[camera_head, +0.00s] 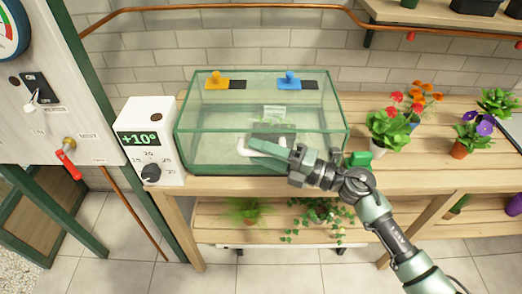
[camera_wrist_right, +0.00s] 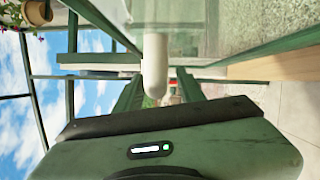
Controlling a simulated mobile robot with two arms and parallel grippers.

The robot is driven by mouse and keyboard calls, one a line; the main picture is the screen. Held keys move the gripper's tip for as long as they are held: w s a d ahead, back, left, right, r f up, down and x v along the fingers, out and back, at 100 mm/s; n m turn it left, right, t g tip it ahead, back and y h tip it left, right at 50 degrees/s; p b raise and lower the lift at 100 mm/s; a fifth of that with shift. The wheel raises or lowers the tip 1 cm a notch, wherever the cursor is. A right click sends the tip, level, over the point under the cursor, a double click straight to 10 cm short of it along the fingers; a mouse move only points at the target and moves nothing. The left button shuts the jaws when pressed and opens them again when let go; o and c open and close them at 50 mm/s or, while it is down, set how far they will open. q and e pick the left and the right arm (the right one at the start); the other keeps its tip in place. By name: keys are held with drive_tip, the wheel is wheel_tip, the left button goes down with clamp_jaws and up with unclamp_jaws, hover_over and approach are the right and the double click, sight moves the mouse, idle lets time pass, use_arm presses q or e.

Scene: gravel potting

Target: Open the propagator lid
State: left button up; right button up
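The propagator (camera_head: 215,150) is a glass box with a green frame on the wooden bench. Its glass lid (camera_head: 255,105) looks closed and carries an orange vent knob (camera_head: 216,80) and a blue one (camera_head: 290,79). A white bar handle (camera_head: 243,147) is at the front, partly hidden by my right gripper (camera_head: 268,148). In the right wrist view the white handle (camera_wrist_right: 155,65) is between the two green fingers of the gripper (camera_wrist_right: 158,88), with gaps visible beside it. The right gripper is open around the handle. My left gripper is out of view.
A white control box (camera_head: 150,120) reading +10° stands left of the propagator. Potted flowers (camera_head: 390,130) and a small green object (camera_head: 360,159) are to the right. Plants sit on the lower shelf (camera_head: 290,232). A copper pipe (camera_head: 240,7) runs along the wall.

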clamp_jaws()
idle(1.3)
